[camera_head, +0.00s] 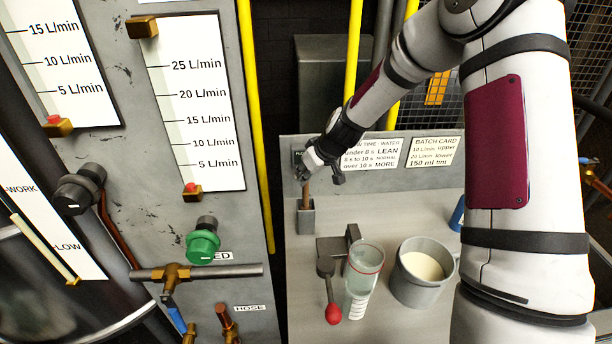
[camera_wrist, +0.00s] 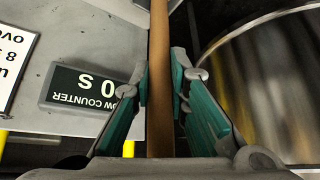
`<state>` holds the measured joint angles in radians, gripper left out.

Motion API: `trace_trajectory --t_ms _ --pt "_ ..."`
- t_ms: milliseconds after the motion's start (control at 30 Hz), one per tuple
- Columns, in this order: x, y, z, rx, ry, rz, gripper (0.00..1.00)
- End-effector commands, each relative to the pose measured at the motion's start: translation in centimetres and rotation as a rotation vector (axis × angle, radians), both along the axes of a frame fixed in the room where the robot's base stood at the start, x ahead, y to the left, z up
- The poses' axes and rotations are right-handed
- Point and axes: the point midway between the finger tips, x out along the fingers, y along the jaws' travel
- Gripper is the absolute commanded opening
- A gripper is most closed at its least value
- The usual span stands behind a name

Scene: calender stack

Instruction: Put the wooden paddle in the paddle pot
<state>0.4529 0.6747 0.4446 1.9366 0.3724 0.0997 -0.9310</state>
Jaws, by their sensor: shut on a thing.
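The wooden paddle (camera_head: 306,192) is a thin brown stick, upright in the head view. My gripper (camera_head: 311,168) is shut on its upper part. In the wrist view the paddle (camera_wrist: 160,80) runs between my two green-padded fingers (camera_wrist: 163,85). The paddle pot (camera_head: 305,218) is a small grey square holder at the back left of the bench. The paddle's lower end meets the pot's opening in the head view. How deep it reaches is hidden, and the pot is not clear in the wrist view.
A clear measuring beaker (camera_head: 363,270) and a grey bucket (camera_head: 423,290) with pale contents stand in front. A red-knobbed lever (camera_head: 331,310) is beside the beaker. A grey panel with gauges (camera_head: 215,240) borders the left. Sign cards (camera_head: 435,152) line the back.

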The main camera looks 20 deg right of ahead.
Motion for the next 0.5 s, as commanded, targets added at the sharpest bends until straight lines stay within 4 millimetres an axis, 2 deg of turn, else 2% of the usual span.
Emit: trace_trajectory --t_ms 67,400,433,500 --pt "0.01 0.01 -0.60 0.001 -0.001 -0.001 0.00" --pt "0.04 0.00 -0.88 0.000 -0.001 -0.001 0.00" --pt "0.03 0.00 -0.86 0.000 -0.001 -0.001 0.20" --pt "0.02 0.01 -0.82 0.000 -0.001 -0.001 0.35"
